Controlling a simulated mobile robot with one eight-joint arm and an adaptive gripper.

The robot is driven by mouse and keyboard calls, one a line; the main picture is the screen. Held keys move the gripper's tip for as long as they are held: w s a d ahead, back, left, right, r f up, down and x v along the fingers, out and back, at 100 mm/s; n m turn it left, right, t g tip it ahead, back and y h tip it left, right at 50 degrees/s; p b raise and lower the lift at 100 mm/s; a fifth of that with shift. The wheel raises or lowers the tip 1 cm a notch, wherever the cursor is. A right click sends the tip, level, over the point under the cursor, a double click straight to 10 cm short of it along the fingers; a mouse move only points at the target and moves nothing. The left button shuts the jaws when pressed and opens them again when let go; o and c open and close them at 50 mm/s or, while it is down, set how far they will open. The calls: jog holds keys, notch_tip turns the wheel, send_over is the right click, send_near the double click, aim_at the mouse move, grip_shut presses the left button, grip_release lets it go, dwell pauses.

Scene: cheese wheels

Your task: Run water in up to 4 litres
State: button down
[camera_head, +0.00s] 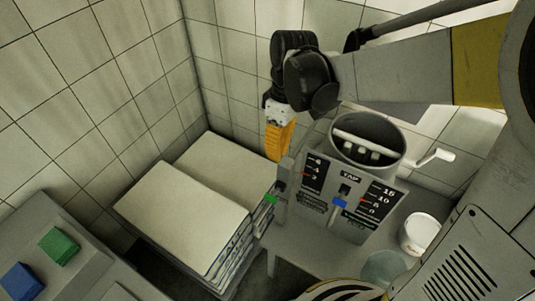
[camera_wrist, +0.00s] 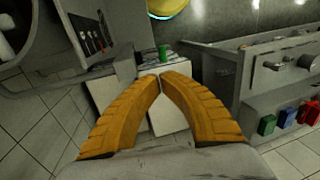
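A grey panel marked TAP (camera_head: 345,215) carries two black scales. The left scale (camera_head: 313,172) shows small numbers and the right scale (camera_head: 376,202) runs from 0 to 15; each has a small red mark whose exact reading I cannot tell. A blue lever handle (camera_head: 340,202) sits between them. A green handle (camera_head: 271,199) is at the panel's left side and also shows in the wrist view (camera_wrist: 164,51). An open round vessel (camera_head: 368,128) stands behind the panel. My gripper (camera_head: 276,158) has orange fingers above and left of the panel. The fingertips (camera_wrist: 160,77) meet, with nothing seen between them.
Stacked pale sacks or blocks (camera_head: 180,208) fill the corner left of the panel. A white bucket (camera_head: 420,234) stands at right. A white crank handle (camera_head: 432,158) juts from the vessel. Tiled walls close the back.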

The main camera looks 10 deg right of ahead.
aim_at(267, 198)
notch_tip(267, 198, down, 14)
jog(key=s+a+b, duration=0.1)
jog(key=s+b, duration=0.1)
jog(key=b, duration=0.1)
jog(key=shift+a+r+b, duration=0.25)
jog(key=shift+a+b, duration=0.1)
jog(key=shift+a, duration=0.05)
jog(key=shift+s, duration=0.1)
jog(key=shift+s+a+f+t+h, duration=0.1)
jog(key=shift+f+t+h, duration=0.05)
jog(key=shift+t+h, duration=0.15)
jog(key=shift+s+a+f+t+b, duration=0.1)
jog(key=shift+s+f+t+b, duration=0.1)
jog(key=shift+t+b, duration=0.2)
jog(key=shift+a+f+t+h, duration=0.1)
jog(key=shift+f+t+h, duration=0.2)
jog(key=shift+h, duration=0.2)
jog(key=b, duration=0.1)
jog(key=f+t+h+b, duration=0.1)
jog(key=t+b, duration=0.1)
jog(key=shift+s+a+f+h, duration=0.25)
jog(key=shift+s+h, duration=0.1)
jog(key=shift+h, duration=0.05)
jog(key=shift+f+t, duration=0.15)
jog(key=shift+t, duration=0.15)
jog(key=shift+f+b, duration=0.45)
jog(key=shift+b, duration=0.3)
dwell(3.6)
